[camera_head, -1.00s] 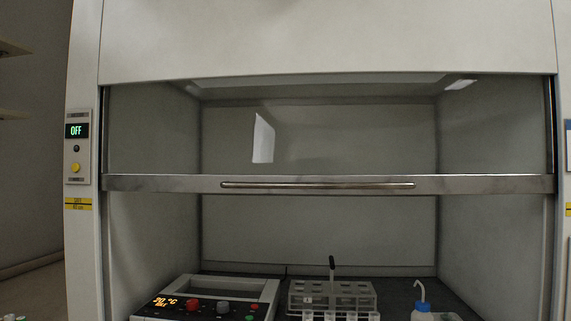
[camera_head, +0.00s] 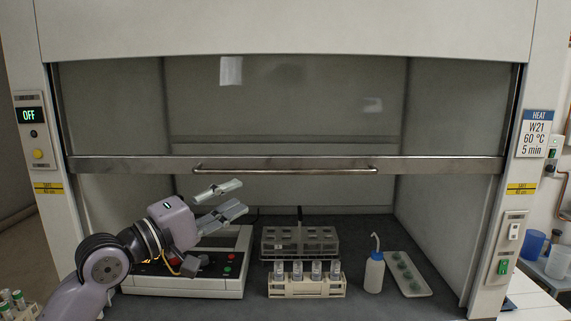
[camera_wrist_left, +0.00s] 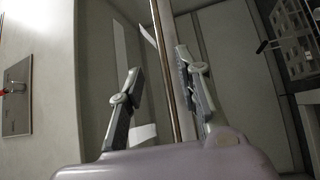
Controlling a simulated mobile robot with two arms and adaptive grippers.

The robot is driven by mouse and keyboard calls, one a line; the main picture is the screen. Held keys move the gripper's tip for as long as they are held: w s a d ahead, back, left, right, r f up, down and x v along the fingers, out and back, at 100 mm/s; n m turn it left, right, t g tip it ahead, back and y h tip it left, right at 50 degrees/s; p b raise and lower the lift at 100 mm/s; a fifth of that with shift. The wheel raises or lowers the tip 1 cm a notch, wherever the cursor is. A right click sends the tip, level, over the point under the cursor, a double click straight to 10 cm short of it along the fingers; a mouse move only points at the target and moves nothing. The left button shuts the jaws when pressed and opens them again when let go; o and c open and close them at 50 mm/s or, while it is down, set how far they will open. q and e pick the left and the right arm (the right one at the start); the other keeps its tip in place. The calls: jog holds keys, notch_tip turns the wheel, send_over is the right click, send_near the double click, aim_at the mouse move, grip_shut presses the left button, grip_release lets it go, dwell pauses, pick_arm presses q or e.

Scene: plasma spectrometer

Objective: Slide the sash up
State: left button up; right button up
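The sash (camera_head: 120,166) of the fume hood is a glass pane with a metal bottom rail, standing partway up. A long thin bar handle (camera_head: 285,171) runs along the rail. In the left wrist view the handle (camera_wrist_left: 167,45) appears between my two fingers, lengthwise through the picture. My left gripper (camera_head: 232,197) is open, in front of the hood, a little below the left part of the handle in the head view. It also shows in the left wrist view (camera_wrist_left: 160,65). No finger is clearly touching the handle. My right gripper is not in view.
Inside the hood are a hot plate device (camera_head: 235,265), a clear rack (camera_head: 325,242), a vial rack (camera_head: 303,287), a wash bottle (camera_head: 374,272) and a white tray (camera_head: 420,286). A control panel (camera_head: 36,130) reading OFF is on the left post. A heat sign (camera_head: 534,133) is on the right.

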aim_at(282, 173)
pick_arm(q)
jog(key=p+x, duration=0.4)
jog(key=x, duration=0.9)
jog(key=shift+w+d+r, duration=0.2)
jog(key=shift+w+d, duration=0.5)
jog(key=shift+d, duration=0.05)
grip_shut()
